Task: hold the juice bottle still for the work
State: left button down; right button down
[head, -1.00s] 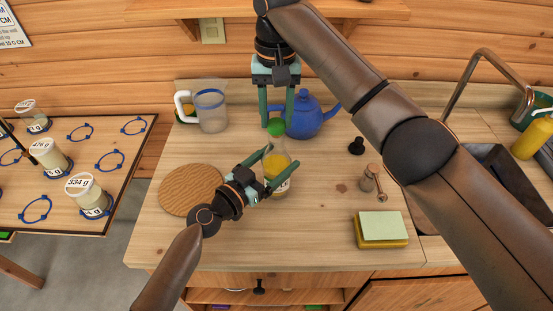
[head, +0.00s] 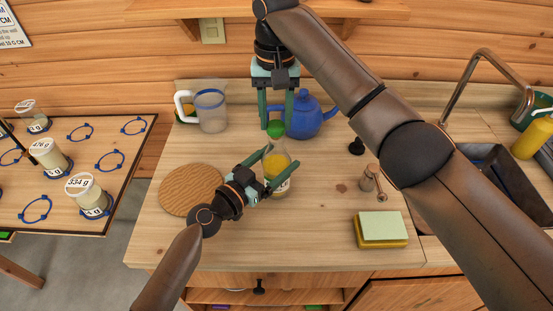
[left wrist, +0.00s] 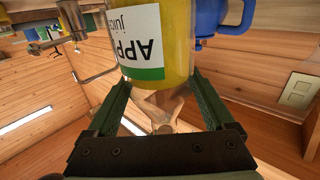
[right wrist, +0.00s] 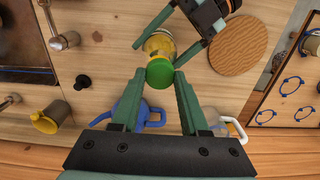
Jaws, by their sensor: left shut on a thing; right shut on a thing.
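The juice bottle (head: 276,164) stands upright on the wooden counter, with yellow juice, a white and green label and a green cap (head: 276,131). My left gripper (head: 282,158) is shut on the bottle's body from the front left. In the left wrist view the labelled bottle (left wrist: 142,42) fills the space between the fingers. My right gripper (head: 276,124) points down from above and is shut on the green cap. In the right wrist view the cap (right wrist: 160,73) sits between the fingertips.
A blue teapot (head: 312,117) stands close behind the bottle, and a clear jug (head: 211,112) is at back left. A round wooden board (head: 190,190) lies left. The front counter is clear.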

jog(key=shift+f, duration=0.8)
jog(key=shift+c, duration=1.7)
grip_release()
notch_tip(320, 180, up, 12)
pick_arm(q)
grip_release()
jog(key=v, duration=1.2)
